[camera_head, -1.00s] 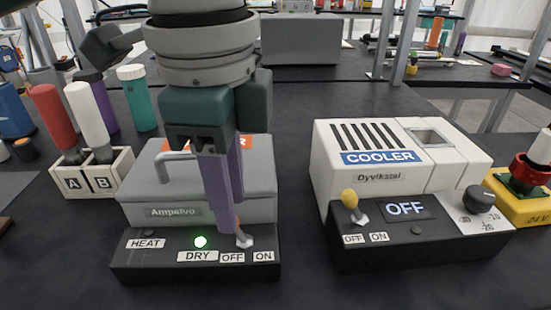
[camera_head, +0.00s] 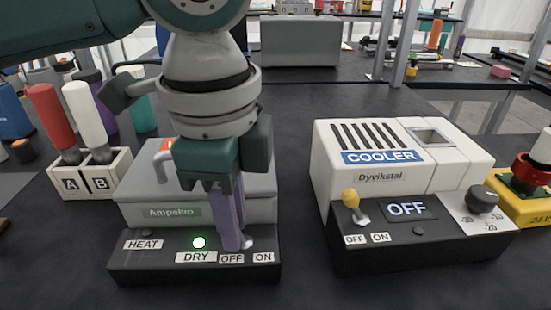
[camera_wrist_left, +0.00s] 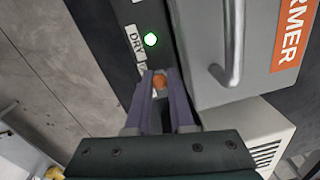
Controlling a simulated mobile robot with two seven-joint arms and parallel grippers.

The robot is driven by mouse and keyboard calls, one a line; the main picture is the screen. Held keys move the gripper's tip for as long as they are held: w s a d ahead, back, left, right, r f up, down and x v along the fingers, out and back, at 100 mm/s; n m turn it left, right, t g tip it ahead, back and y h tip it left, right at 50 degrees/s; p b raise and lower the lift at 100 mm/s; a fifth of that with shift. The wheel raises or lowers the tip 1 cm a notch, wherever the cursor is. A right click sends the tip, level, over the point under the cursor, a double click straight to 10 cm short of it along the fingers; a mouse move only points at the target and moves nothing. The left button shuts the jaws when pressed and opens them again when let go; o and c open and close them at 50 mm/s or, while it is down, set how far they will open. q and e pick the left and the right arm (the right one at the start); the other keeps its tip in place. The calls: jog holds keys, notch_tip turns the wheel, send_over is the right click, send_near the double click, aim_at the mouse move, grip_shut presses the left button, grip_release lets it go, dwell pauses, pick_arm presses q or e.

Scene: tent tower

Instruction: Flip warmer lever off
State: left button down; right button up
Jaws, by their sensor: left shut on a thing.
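The warmer is a grey box with an "Ampelvo" plate (camera_head: 173,212) and a black front panel (camera_head: 150,264) marked HEAT, DRY, OFF and ON. Its green light (camera_head: 199,243) glows above DRY. My left gripper (camera_head: 230,246) reaches down to the panel just above the OFF label, its purple fingers shut on the warmer lever (camera_head: 249,243). Only the lever's silver lower part shows beside the fingers in the head view. In the left wrist view, its orange tip (camera_wrist_left: 159,82) sits between the two fingertips. My right gripper is not in view.
A white A/B holder (camera_head: 117,185) with red and white tubes stands at the left. Bare black bench lies between warmer and cooler.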

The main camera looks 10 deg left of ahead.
pick_arm(q)
jog(key=p, duration=0.1)
jog(key=h+p, duration=0.1)
jog(key=p, duration=0.1)
jog(key=shift+s+a+r, duration=0.15)
jog(key=shift+a, duration=0.15)
jog(key=shift+h+p, duration=0.35)
jog(key=shift+h, duration=0.05)
jog(key=shift+f+t, duration=0.25)
jog(key=shift+t, duration=0.05)
jog(key=c, duration=1.1)
grip_release()
jog(key=r, duration=0.3)
jog(key=a+r+p, duration=0.1)
jog(key=r, duration=0.2)
jog(key=s+r, duration=0.1)
jog(key=r, duration=0.2)
jog(key=shift+a+r, duration=0.35)
jog(key=shift+r, duration=0.05)
